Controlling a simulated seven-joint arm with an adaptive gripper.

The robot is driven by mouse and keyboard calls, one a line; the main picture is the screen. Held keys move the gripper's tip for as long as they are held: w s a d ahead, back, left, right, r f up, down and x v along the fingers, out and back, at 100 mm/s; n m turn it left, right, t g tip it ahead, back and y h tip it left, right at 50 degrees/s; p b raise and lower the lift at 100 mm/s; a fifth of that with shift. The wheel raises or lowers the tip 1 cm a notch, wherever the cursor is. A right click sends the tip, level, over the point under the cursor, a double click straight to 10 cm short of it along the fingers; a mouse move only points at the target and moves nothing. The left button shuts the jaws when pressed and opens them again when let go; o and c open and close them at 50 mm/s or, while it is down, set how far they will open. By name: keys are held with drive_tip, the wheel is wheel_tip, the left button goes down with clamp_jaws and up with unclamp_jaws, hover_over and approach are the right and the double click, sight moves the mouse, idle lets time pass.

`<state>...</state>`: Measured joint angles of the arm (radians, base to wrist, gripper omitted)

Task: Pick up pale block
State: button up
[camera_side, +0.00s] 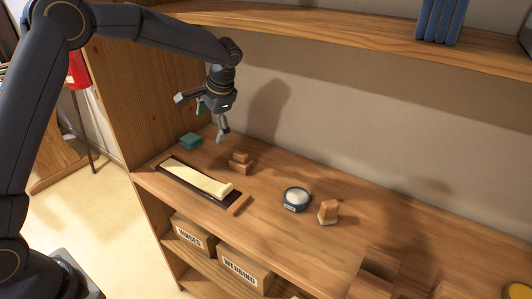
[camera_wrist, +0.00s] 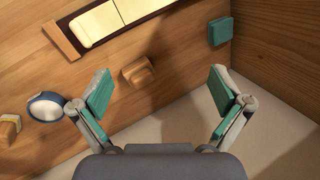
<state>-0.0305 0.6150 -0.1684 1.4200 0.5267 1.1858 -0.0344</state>
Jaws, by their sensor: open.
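A pale cream block (camera_side: 222,189) sits at the right end of a dark, wood-ended tray (camera_side: 237,206). A flat pale strip (camera_side: 192,176) fills much of the rest of the tray. In the wrist view the pale block (camera_wrist: 95,25) is at the top, left of centre, touching or very close to the strip (camera_wrist: 140,7), part of which is cut off. My gripper (camera_side: 201,117) is open and empty, above the shelf and behind the tray. In the wrist view its green-padded fingers (camera_wrist: 160,90) are wide apart, with the block beyond and left of them.
A stepped wooden piece (camera_side: 240,162) stands behind the tray. A teal block (camera_side: 191,141) lies near the left panel. A blue round dish (camera_side: 297,198) and a small wooden block (camera_side: 328,211) are to the right. The upper shelf (camera_side: 350,35) overhangs behind. Labelled boxes (camera_side: 245,268) sit below.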

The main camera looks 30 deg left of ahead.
drive_tip(key=w+f+n+h, duration=0.2)
drive_tip(key=w, duration=0.3)
drive_tip(key=n+h, duration=0.2)
hover_over(241, 161)
drive_tip(key=w+a, duration=0.2)
drive_tip(key=f, duration=1)
drive_tip(key=shift+s+d+f, duration=0.2)
drive_tip(key=shift+d+f, duration=0.05)
drive_tip(key=shift+f, duration=0.1)
wheel_tip(241, 161, down, 5)
drive_tip(key=shift+s+d+f, duration=0.1)
drive_tip(key=shift+f, duration=0.1)
drive_tip(key=c, duration=1.3)
drive_tip(key=shift+c, duration=0.7)
drive_tip(key=shift+r, duration=0.15)
